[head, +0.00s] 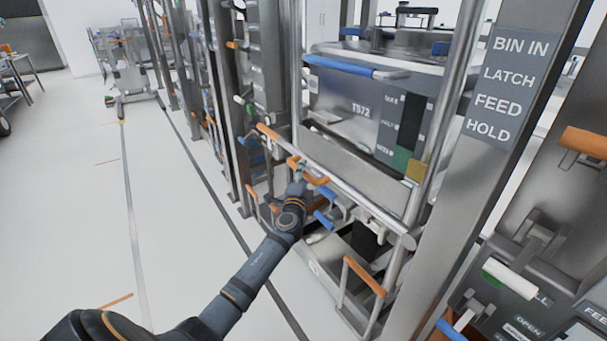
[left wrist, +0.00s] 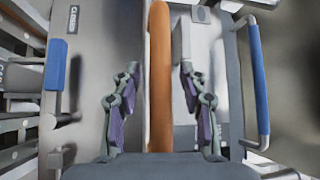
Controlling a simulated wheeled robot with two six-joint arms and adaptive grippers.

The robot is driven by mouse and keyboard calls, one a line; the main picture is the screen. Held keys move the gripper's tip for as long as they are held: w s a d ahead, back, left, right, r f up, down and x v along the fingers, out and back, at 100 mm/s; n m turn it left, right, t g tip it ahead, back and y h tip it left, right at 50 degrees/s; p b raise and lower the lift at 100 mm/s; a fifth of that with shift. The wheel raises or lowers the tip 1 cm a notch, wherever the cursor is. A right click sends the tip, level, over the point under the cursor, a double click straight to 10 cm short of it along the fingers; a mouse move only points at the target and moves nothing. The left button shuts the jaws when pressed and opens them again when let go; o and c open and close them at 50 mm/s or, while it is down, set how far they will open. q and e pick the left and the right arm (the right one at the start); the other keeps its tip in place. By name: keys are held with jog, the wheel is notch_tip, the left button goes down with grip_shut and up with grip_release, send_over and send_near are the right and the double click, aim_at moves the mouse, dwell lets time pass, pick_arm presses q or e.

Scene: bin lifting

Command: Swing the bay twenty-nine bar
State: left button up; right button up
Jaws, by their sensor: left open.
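A long silver bar (head: 350,196) crosses the front of the bay below a grey bin (head: 345,105) marked like "T572". I cannot read a bay number. An orange grip (head: 268,131) sits at the bar's far end, and another orange grip (head: 316,179) is beside my left gripper (head: 298,168). In the left wrist view, my left gripper (left wrist: 159,82) is open, with one finger on each side of an orange grip (left wrist: 159,45). Gaps show on both sides of it. I cannot tell which orange grip this is. My right gripper is not in view.
A steel post (head: 500,150) with a "BIN IN, LATCH, FEED, HOLD" sign stands right of the bay. A lower orange handle (head: 365,275) and a blue handle (left wrist: 259,80) are close by. The white floor (head: 70,200) at left is open, with a cart (head: 125,70) farther back.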

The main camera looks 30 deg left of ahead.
pick_arm(q)
grip_shut()
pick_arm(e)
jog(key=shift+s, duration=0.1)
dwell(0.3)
